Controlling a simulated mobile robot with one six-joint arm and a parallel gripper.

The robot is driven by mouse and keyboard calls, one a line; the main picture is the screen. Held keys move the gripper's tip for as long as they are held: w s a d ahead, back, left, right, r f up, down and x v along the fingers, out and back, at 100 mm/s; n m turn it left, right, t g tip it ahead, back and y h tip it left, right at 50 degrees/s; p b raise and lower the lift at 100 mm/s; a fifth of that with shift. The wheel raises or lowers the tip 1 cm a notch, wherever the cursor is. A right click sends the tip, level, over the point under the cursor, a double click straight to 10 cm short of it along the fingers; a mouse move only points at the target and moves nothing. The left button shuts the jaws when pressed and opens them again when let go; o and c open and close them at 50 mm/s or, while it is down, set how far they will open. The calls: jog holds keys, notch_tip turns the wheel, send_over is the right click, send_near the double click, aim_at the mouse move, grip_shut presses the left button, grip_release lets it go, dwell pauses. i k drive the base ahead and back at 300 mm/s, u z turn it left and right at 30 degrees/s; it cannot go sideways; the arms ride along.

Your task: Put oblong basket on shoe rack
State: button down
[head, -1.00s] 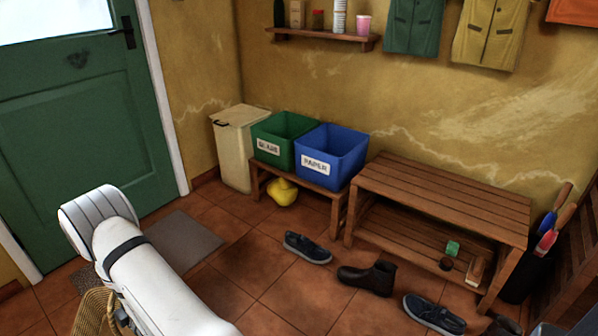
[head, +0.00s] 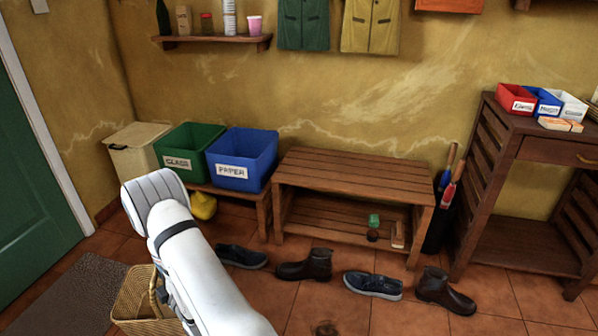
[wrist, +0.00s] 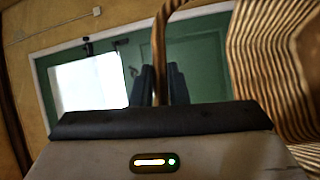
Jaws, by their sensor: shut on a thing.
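The oblong basket (head: 133,302) is woven and tan, with an arched handle, and shows beside my white arm at the lower left of the head view. In the wrist view its striped wall (wrist: 265,60) fills the right side. My gripper (wrist: 162,84) is shut on the basket's handle there; in the head view it is mostly hidden by my arm. The shoe rack (head: 345,175) is a slatted wooden bench with a lower shelf, right of centre. Its top is bare. A green block, a small dark round thing and a brush-like thing sit on the lower shelf.
Several dark shoes (head: 373,285) stand on the tiles before the rack. Blue (head: 242,155) and green (head: 188,150) bins stand on a low bench to its left. A wooden cabinet (head: 530,130) with small boxes is at the right. A wall shelf (head: 212,42) hangs above.

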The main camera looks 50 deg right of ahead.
aim_at(389, 178)
jog(key=u, duration=0.25)
jog(key=i, duration=0.25)
jog(key=z, duration=2.4)
